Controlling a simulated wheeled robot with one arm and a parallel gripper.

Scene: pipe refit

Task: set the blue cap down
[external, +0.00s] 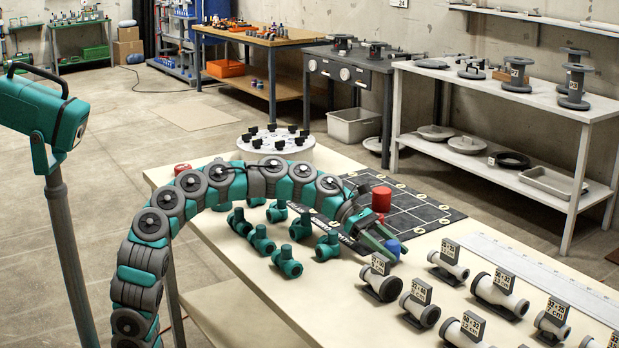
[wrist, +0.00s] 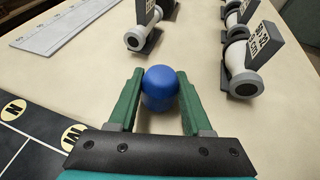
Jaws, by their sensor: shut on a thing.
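The blue cap (wrist: 160,88) is round-topped and sits between the two green fingers of my gripper (wrist: 161,76). In the external view the blue cap (external: 394,247) shows at the end of my gripper (external: 385,240), low over the cream table (external: 232,262), just off the near corner of the black grid mat (external: 425,207). My gripper is shut on the cap. The cap's underside is hidden, so I cannot tell whether it touches the table.
Grey pipe pieces with labels (external: 381,280) stand right of and in front of the cap. Teal fittings (external: 287,262) stand to the left. A red cylinder (external: 381,199) is at the mat behind my gripper. A long ruler (external: 540,272) lies along the right. Bare table surrounds the cap.

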